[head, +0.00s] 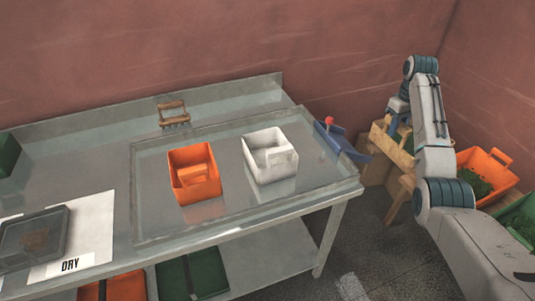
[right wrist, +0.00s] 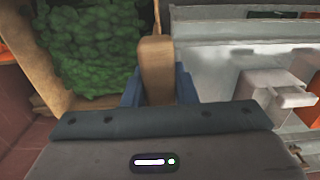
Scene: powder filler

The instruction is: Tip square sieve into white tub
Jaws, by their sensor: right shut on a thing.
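The square sieve (head: 392,148) has a pale wooden frame and shows to the right of the table, partly hidden by my right arm. In the right wrist view its wooden handle (right wrist: 156,68) lies between my blue fingers, and leafy green stuff (right wrist: 95,50) fills the frame. My right gripper (head: 397,106) is shut on this handle. The white tub (head: 270,160) stands upright on the table, left of the sieve and apart from it. It also shows in the right wrist view (right wrist: 268,92). My left gripper is out of view.
An orange tub (head: 194,178) stands left of the white one on the metal table (head: 240,228). A blue piece with a red knob (head: 340,143) is at the table's right edge. A wooden-handled brush (head: 173,112) lies behind. Orange (head: 500,172) and green crates are at far right.

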